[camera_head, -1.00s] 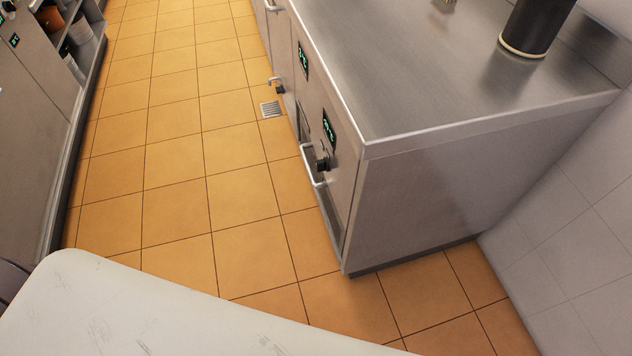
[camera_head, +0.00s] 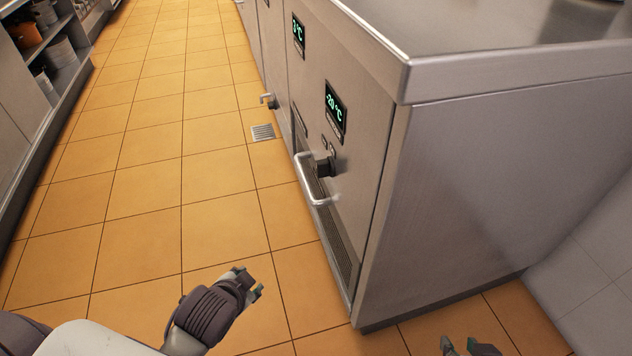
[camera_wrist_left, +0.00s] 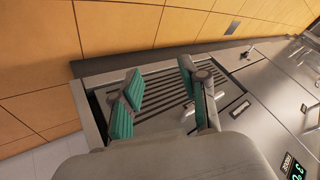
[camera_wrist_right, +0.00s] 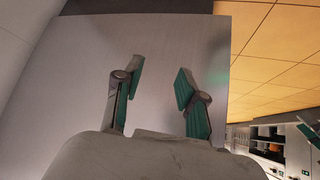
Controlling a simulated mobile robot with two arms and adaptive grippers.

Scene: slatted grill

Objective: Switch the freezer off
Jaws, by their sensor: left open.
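The freezer (camera_head: 465,170) is a steel counter unit with a lit green -20 °C display (camera_head: 335,112) on its front.
A neighbouring unit shows another green display (camera_head: 298,35) and a small handle (camera_head: 268,100). A floor drain (camera_head: 262,132) lies in the orange tiled aisle (camera_head: 150,170), which is clear. Shelves (camera_head: 45,60) with dishes stand at the left, and a white tiled wall (camera_head: 590,270) at the right.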

